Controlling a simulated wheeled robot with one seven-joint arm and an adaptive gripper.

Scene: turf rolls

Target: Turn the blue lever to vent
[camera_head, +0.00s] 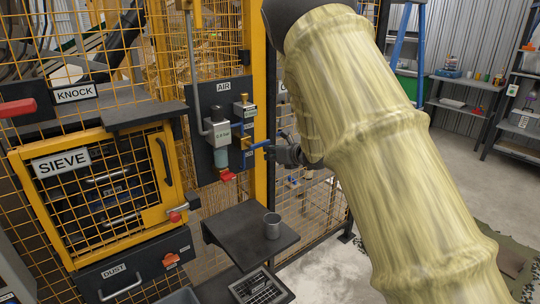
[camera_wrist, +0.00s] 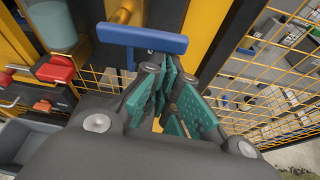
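The blue lever (camera_head: 257,146) is on the dark AIR panel (camera_head: 223,88), to the right of the valve fittings, with its handle pointing right and slightly down. In the wrist view the lever (camera_wrist: 142,38) is a blue T-shaped bar on a brass stem, just beyond my fingertips. My gripper (camera_head: 282,143) is just to the right of the lever in the head view. In the wrist view my gripper (camera_wrist: 170,72) has teal pads close together at the tips, with a gap farther back. No object shows between them. Whether the tips touch the lever is unclear.
A grey cup (camera_head: 272,226) stands on a dark shelf (camera_head: 236,232) below. A yellow post (camera_head: 260,100) and mesh fence flank the panel. The SIEVE door (camera_head: 100,190) is at left.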

